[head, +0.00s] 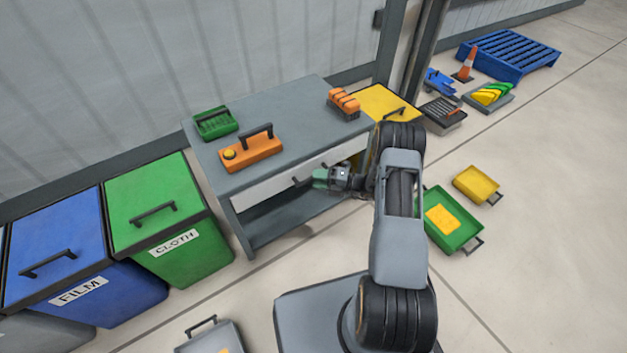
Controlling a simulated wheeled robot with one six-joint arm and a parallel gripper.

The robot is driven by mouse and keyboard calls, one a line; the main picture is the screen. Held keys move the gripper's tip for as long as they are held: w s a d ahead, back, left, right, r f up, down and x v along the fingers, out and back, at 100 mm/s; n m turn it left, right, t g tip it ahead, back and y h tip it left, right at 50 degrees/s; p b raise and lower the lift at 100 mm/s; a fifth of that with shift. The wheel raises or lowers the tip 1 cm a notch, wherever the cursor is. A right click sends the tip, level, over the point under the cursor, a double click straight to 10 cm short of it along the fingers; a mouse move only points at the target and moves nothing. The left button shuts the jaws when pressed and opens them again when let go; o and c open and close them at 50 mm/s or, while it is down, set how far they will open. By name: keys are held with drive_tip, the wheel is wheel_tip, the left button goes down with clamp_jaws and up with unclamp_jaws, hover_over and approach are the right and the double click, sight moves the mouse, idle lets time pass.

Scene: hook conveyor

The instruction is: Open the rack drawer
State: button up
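The grey rack (226,162) stands against the wall, with a drawer that has a white front (262,194) under its top. The drawer front looks about flush with the rack, so it appears closed. A dark handle (300,181) sits near the middle of the front. My gripper (319,179), with greenish fingers, is at the drawer front, pointing left, right beside the handle. It hides part of the handle and front. Whether the fingers are around the handle or touching it, and how far apart they are, I cannot tell.
On the rack top are a green box (215,122), an orange case (251,153) and an orange-topped block (344,102). A green bin (160,205) and a blue bin (60,248) stand at left. Green (455,231) and yellow trays (476,185) lie on the floor at right.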

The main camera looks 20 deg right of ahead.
drive_tip(key=shift+x, duration=0.85)
drive_tip(key=shift+c, duration=0.3)
clamp_jaws()
